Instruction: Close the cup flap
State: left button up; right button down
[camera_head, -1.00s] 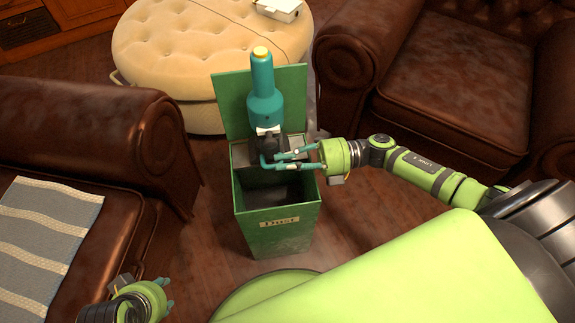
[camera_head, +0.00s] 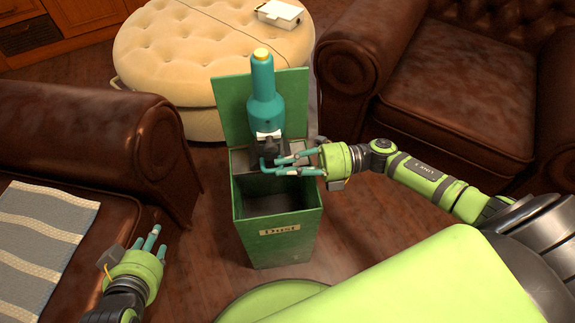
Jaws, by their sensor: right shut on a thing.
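A teal handheld device (camera_head: 264,95) with a yellow end cap and a dark lower part stands roughly upright above the back of the green dust bin (camera_head: 278,240). My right gripper (camera_head: 270,163) reaches in from the right, with its teal fingers shut on the device's dark lower part. A small grey piece (camera_head: 297,152) shows beside that part; I cannot tell whether it is the cup flap. The cup and its flap are not clearly visible, partly hidden by the fingers. My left gripper (camera_head: 150,241) is at the lower left, empty, with its fingers spread.
The bin's lid (camera_head: 232,112) stands open behind the device, and the bin's mouth is dark. A tufted cream ottoman (camera_head: 165,50) with a white box (camera_head: 279,14) is behind. Brown leather seats (camera_head: 85,145) flank the bin. Free floor lies between left seat and bin.

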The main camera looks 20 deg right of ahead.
jog(key=shift+f, duration=0.35)
jog(key=c, duration=1.3)
grip_release()
jog(key=shift+c, duration=0.2)
jog(key=shift+d+r, duration=0.1)
jog(key=shift+d, duration=0.05)
jog(key=v, duration=1.1)
jog(key=shift+d, duration=0.4)
jog(key=shift+r, duration=0.1)
